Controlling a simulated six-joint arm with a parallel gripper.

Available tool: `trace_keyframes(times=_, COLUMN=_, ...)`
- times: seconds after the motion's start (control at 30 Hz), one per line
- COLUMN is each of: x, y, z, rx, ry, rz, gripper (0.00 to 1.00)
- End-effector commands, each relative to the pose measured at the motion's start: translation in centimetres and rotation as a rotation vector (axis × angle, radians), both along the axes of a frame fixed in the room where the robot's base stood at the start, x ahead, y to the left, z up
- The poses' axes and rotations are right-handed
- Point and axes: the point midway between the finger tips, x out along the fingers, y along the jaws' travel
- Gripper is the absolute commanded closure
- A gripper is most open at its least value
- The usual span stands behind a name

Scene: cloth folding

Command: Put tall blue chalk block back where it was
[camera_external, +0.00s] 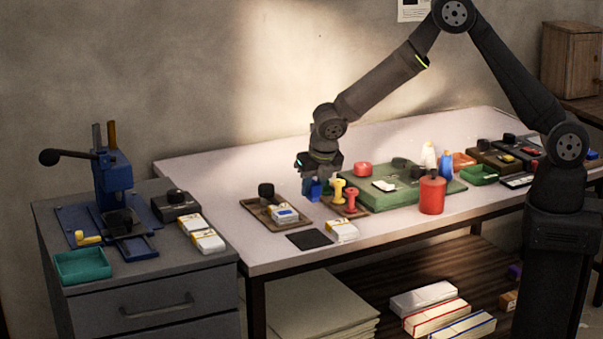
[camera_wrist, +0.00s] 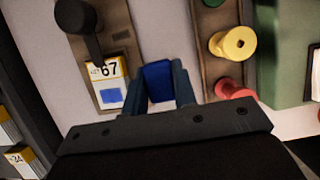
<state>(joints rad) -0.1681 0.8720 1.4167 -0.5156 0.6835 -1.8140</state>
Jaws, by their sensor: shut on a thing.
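The tall blue chalk block (camera_external: 315,191) is between the fingers of my gripper (camera_external: 314,182), over the pale table. In the wrist view the blue block (camera_wrist: 158,82) sits between the two fingertips of my gripper (camera_wrist: 160,84), which is shut on it. It is in the gap between a brown tray on the left and another brown tray on the right. Whether its lower end touches the table I cannot tell. The fingers hide its sides.
The left tray (camera_external: 249,208) holds a black-knobbed tool (camera_external: 266,192) and a box marked 67 (camera_wrist: 106,76). Yellow (camera_wrist: 233,43) and red (camera_wrist: 236,89) spool-like pieces stand in the right tray (camera_wrist: 205,70). A black mat (camera_external: 309,239) lies in front; bare table (camera_external: 210,170) is at the back left.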

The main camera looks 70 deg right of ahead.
Motion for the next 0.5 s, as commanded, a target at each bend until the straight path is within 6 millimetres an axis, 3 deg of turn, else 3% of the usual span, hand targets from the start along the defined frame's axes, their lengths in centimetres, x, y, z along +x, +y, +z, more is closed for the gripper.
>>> trace_keyframes(times=0.2, x=-0.1, y=-0.1, z=-3.2, rx=0.000, ry=0.003, rz=0.001, gripper=0.96)
trace_keyframes(times=0.5, x=0.0, y=-0.1, z=-3.4, rx=0.000, ry=0.001, rz=0.001, gripper=0.96)
